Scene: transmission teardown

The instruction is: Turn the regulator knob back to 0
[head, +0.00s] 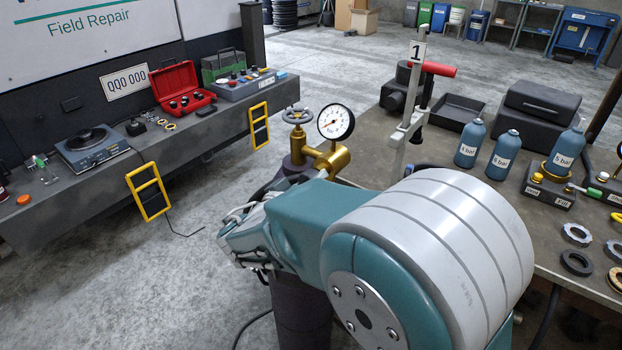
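The regulator is a brass body (327,159) with a round white gauge (336,122) on its right. A grey handwheel knob (297,116) sits on its upper left. The gauge's needle is too small to read. The regulator stands on top of a dark upright cylinder (303,315), whose middle is hidden behind my teal arm. My arm reaches across the lower middle to the left, with grey and black parts at its end, below and left of the knob. I cannot make out the gripper's fingers there, and nothing of mine visibly touches the knob.
A workbench (375,150) on the right holds blue bottles (503,155), a dark case (540,108), a tray (457,112), rings and a clamp stand marked 1 (411,95). A grey ledge (105,185) on the left holds a red toolbox (181,88) and a scale (93,145). Floor lies between.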

